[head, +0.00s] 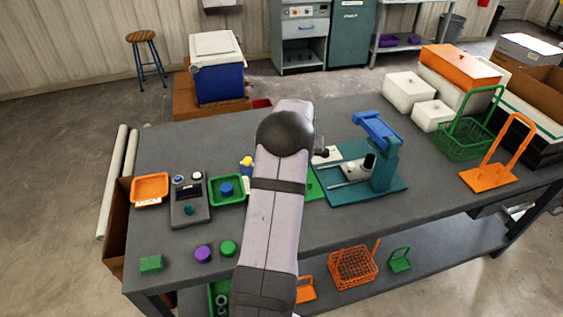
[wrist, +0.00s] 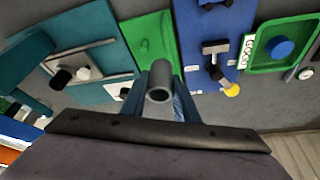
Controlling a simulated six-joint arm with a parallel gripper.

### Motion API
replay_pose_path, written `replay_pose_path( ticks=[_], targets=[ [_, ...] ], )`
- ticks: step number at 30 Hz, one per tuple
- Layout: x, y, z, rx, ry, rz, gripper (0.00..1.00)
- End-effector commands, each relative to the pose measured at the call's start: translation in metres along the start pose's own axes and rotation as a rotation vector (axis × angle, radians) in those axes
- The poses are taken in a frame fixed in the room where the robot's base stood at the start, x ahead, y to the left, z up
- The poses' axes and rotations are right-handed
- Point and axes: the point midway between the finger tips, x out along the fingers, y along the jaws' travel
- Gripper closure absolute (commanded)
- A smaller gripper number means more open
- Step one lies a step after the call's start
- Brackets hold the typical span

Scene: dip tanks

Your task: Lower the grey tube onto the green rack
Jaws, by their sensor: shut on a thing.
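In the wrist view my gripper (wrist: 161,98) is shut on the grey tube (wrist: 160,80), whose open round end faces the camera. A flat green plate, apparently the green rack (wrist: 150,42), lies just beyond the tube in the wrist view. The tube's far end is hidden, so I cannot tell whether it touches the plate. In the head view my arm hides the gripper and the tube. Only a strip of the green plate (head: 313,186) shows there, right of my arm.
A teal stand (head: 385,168) is right of the green plate. A blue board (wrist: 205,20) with a clamp lies on its other side, beside a green tray (head: 226,198). A green wire basket (head: 463,140) and an orange handled rack (head: 488,178) stand farther right.

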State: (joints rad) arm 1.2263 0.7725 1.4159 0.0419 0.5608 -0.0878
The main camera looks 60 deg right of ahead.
Motion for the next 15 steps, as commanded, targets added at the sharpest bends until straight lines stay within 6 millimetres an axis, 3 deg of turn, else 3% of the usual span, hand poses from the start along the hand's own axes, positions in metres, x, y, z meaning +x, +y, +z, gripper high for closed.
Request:
replay_pose_path(
  ticks=[3, 6, 15],
  targets=[
    [0.004, 0.023, -0.010, 0.038, 0.000, 0.017, 1.00],
    [0.008, 0.034, -0.014, 0.057, 0.001, 0.025, 1.00],
    [0.013, 0.040, -0.015, 0.069, 0.002, 0.029, 1.00]
  ],
)
